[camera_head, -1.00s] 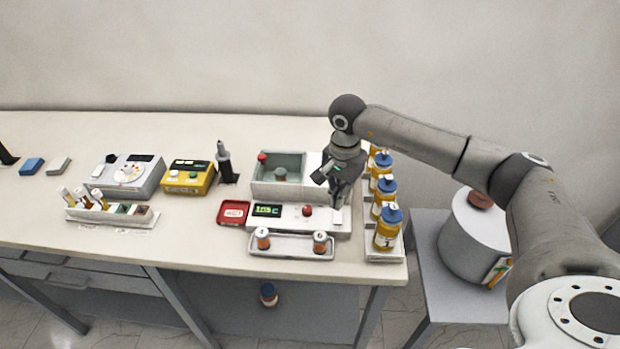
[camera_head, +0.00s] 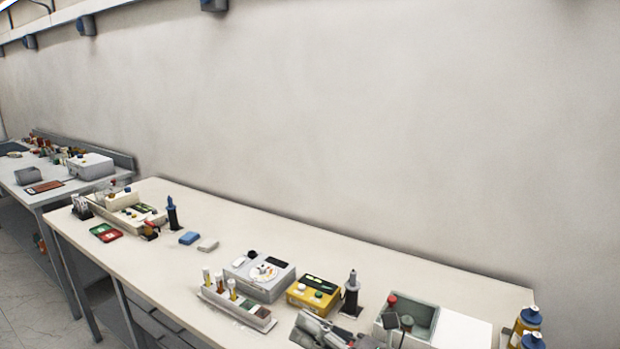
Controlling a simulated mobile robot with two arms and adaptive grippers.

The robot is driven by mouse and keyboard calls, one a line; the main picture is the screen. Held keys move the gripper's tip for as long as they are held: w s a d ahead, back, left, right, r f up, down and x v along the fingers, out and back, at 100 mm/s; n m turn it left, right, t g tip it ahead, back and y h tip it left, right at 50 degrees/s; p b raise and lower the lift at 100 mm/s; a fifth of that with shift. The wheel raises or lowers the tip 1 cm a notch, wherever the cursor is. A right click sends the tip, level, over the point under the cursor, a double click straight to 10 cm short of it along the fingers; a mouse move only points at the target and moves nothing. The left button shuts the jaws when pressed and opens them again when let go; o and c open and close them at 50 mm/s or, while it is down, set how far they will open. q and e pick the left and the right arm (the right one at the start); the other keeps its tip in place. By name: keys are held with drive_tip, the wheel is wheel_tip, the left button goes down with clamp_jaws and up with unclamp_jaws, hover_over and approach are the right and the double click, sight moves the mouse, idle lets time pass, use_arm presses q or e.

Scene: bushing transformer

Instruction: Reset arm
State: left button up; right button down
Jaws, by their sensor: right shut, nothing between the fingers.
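My right gripper (camera_head: 318,331) shows at the bottom edge, grey, over the front of the near workbench (camera_head: 150,255). It is shut with nothing held. The frame's lower edge cuts it off, so most of my right arm is hidden. It appears in front of the yellow meter box (camera_head: 314,292) and to the left of the grey open-topped box (camera_head: 388,333). My left gripper is out of the picture.
A grey meter with a white dial (camera_head: 262,275) and a tube rack (camera_head: 237,308) stand left of the gripper. Blue-capped bottles (camera_head: 528,320) stand at the right end. A second bench (camera_head: 62,190) is at far left. The back strip of the near bench is clear.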

drive_tip(key=w+d+f+m+t+h, duration=0.1)
drive_tip(key=d+f+m+t+h, duration=0.25)
drive_tip(key=d+m+h, duration=0.75)
drive_tip(key=w+d+f+m+t+h, duration=0.1)
drive_tip(key=d+f+m+t+h, duration=0.25)
drive_tip(key=m, duration=1.25)
drive_tip(key=s+d+f+m+g+h, duration=0.4)
drive_tip(key=s+d+f+m, duration=0.15)
drive_tip(key=f+m, duration=0.2)
drive_tip(key=s+f+m+g+y, duration=0.1)
drive_tip(key=s+f+m+g, duration=0.2)
drive_tip(key=s+f+g, duration=0.5)
drive_tip(key=s+f+m+g, duration=0.1)
drive_tip(key=s+f+m, duration=0.3)
drive_tip(key=s, duration=0.9)
wheel_tip(320, 180, down, 29)
drive_tip(key=g+b, duration=0.2)
drive_tip(key=s+d+f+b, duration=0.1)
drive_tip(key=s+d+f, duration=0.1)
drive_tip(key=s+f, duration=0.6)
drive_tip(key=s+d+f+b, duration=0.1)
drive_tip(key=s+f, duration=0.8)
drive_tip(key=shift+s+d+f+n+g, duration=0.3)
drive_tip(key=shift+d+n+g, duration=0.05)
drive_tip(key=shift+g, duration=0.05)
